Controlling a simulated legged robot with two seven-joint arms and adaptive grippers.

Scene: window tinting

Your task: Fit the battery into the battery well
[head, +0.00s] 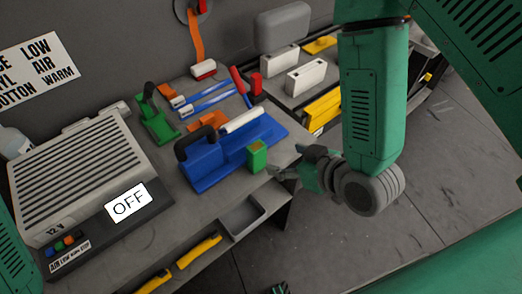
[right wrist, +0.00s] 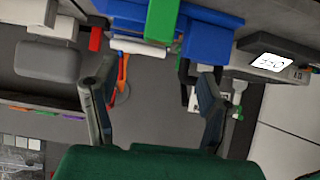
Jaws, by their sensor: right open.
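My right gripper (head: 284,174) is open and empty just right of the block. Its two fingers stand wide apart in the right wrist view (right wrist: 155,75). I cannot tell whether a fingertip touches the block. No battery well can be identified with certainty.
A grey 12 V unit (head: 85,170) with an OFF sign (head: 128,203) stands at left. A green tool (head: 153,118) and blue-handled tools (head: 208,98) lie behind the holder. An empty dark tray (head: 243,217) and yellow-handled tools (head: 198,250) are at the bench front. Floor is clear at right.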

